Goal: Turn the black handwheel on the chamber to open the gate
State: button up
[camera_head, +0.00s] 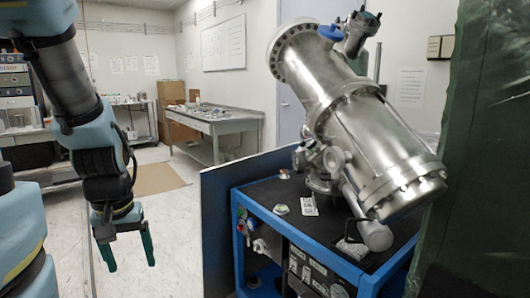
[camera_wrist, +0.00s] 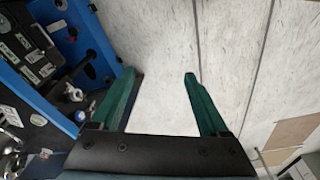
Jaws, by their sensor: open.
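The silver metal chamber (camera_head: 318,88) stands tilted on a blue-framed cart (camera_head: 240,242) at the right. I cannot clearly make out the black handwheel. Small dark knobs (camera_head: 372,17) show on the fitting at the chamber's top, and a blue round cap (camera_head: 331,32) sits beside them. I cannot tell which part is the gate. My gripper (camera_head: 129,265) hangs pointing down at the left, well apart from the chamber and the cart. Its two green fingers are spread and empty, and in the wrist view they (camera_wrist: 160,74) are over the pale floor.
A dark blue panel (camera_head: 222,225) stands at the cart's left side. A dark green draped surface (camera_head: 485,130) is at the far right. A metal table (camera_head: 215,128) stands at the back. The floor (camera_head: 175,240) between my gripper and the cart is clear.

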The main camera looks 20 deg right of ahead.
aim_at(311, 145)
jog(key=i+l, duration=0.2)
jog(key=i, duration=0.35)
jog(key=i+l, duration=0.15)
jog(key=i, duration=0.45)
